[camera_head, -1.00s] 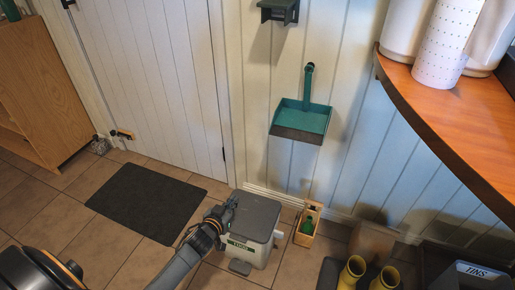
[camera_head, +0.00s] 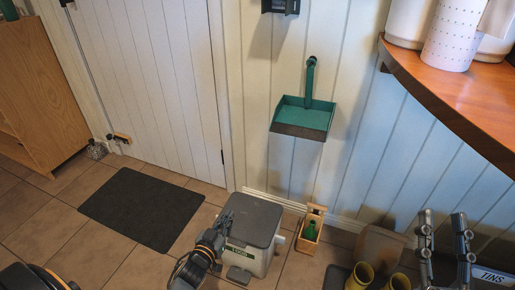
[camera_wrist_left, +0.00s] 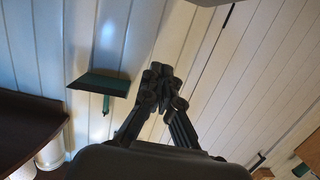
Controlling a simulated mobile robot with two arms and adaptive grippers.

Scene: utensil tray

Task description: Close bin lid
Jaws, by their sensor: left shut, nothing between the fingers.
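A pale bin (camera_head: 255,262) with a dark label stands on the floor near the wall, in the lower middle of the head view. Its grey lid (camera_head: 255,222) lies flat across the top and looks closed. My left gripper (camera_head: 223,224) is shut and empty at the left edge of the lid; I cannot tell whether it touches. In the left wrist view its fingers (camera_wrist_left: 160,80) are together, and the bin is not seen there. My right gripper (camera_head: 444,217) is open and empty at the lower right, fingers apart and pointing up in the picture.
A wooden caddy with a green bottle (camera_head: 310,231) stands right of the bin. Yellow boots (camera_head: 361,275) and a TINS box (camera_head: 492,276) are at the lower right. A dark mat (camera_head: 142,208) lies left. A teal dustpan (camera_head: 303,115) hangs above; a wooden counter (camera_head: 470,95) juts in.

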